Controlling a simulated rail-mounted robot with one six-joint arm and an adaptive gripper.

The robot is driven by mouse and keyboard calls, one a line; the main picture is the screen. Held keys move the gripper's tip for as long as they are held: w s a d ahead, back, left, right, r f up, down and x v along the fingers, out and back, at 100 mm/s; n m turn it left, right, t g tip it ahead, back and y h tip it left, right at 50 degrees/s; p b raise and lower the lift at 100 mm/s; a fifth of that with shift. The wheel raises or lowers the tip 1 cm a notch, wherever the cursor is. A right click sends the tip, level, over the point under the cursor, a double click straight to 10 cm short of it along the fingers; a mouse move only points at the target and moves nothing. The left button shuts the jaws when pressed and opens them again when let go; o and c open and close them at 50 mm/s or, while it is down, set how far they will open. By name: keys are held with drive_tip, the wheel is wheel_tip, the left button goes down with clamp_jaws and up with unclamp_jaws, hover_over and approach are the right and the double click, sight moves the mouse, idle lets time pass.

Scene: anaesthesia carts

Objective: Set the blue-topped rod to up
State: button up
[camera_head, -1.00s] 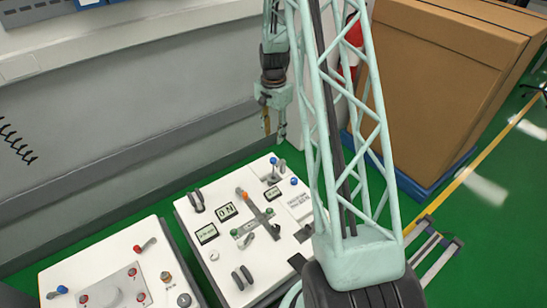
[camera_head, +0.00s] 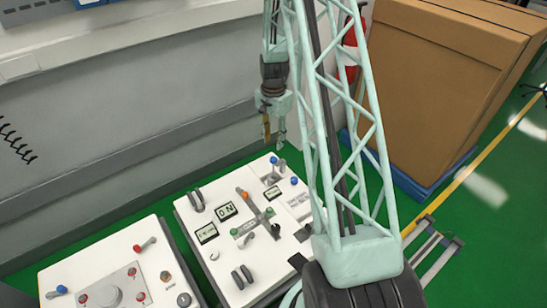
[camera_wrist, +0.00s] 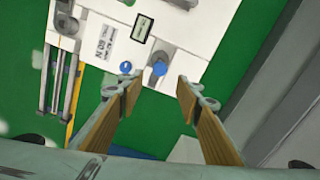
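A blue-topped rod (camera_head: 273,161) stands in a grey slotted plate at the far corner of the right white panel (camera_head: 222,262). In the wrist view its blue top (camera_wrist: 160,68) lies between my two fingertips in the picture. My gripper (camera_head: 274,142) is just above the rod in the head view, pointing down. In the wrist view my gripper (camera_wrist: 159,82) is open, with a finger on each side of the blue top and nothing held. I cannot tell whether the fingertips are level with the top. The rod's exact tilt is hard to see.
A second blue knob (camera_head: 294,181) sits close to the rod; it also shows in the wrist view (camera_wrist: 125,67). A small display (camera_head: 272,193), an orange-tipped lever and other knobs are on the panel. A grey wall stands behind. A large cardboard box (camera_head: 440,90) is at right.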

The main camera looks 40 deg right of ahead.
sight(273, 158)
drive_tip(key=shift+f+b, duration=0.4)
drive_tip(key=shift+f, duration=4.6)
